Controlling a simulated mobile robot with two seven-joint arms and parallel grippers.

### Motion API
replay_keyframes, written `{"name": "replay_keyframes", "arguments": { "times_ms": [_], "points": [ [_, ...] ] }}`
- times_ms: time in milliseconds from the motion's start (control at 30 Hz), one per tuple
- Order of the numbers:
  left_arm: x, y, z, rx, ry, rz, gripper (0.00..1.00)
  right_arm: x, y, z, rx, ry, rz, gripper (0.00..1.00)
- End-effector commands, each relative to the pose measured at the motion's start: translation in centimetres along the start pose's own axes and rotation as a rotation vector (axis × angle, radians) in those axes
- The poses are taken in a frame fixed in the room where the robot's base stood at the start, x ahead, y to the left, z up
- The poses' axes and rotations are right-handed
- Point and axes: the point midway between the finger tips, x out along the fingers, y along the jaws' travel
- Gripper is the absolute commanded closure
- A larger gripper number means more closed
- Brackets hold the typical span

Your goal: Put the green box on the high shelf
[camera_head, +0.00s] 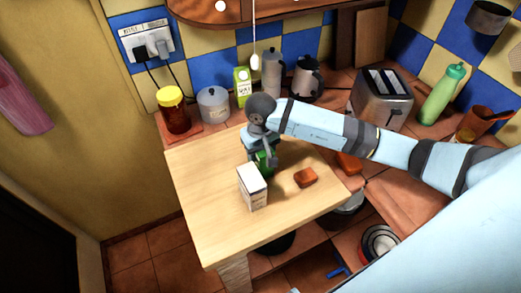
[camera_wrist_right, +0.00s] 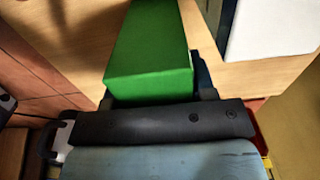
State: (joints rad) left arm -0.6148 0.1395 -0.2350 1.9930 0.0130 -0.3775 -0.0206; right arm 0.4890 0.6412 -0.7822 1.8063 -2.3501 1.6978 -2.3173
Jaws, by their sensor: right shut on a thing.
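The green box (camera_head: 266,162) is over the light wooden tabletop, partly hidden behind a white carton. My right gripper (camera_head: 257,149) points down and is shut on it. In the right wrist view the green box (camera_wrist_right: 150,62) sits between the two dark fingers (camera_wrist_right: 157,91). I cannot tell whether its bottom touches the wood. A red-brown wooden shelf (camera_head: 205,14) is on the wall at the top edge; whether it is the high shelf is not clear. My left gripper is not in view.
The white carton (camera_head: 252,190) stands close to the green box; an orange-brown block (camera_head: 305,177) lies to the right. A toaster (camera_head: 382,97) is right. The front tabletop is clear.

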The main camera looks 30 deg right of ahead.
Motion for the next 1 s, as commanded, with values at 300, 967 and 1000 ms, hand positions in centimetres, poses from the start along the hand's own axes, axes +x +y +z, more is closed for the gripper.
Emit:
{"name": "replay_keyframes", "arguments": {
  "times_ms": [300,967,1000],
  "points": [
    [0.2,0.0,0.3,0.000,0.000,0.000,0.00,0.3,0.0,0.0,0.000,0.000,0.000,0.24],
    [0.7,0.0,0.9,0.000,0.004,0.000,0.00,-6.3,0.1,-0.2,-0.001,0.006,0.001,0.24],
    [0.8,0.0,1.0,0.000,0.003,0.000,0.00,-7.2,0.1,-0.2,-0.001,0.007,0.001,0.24]
  ]
}}
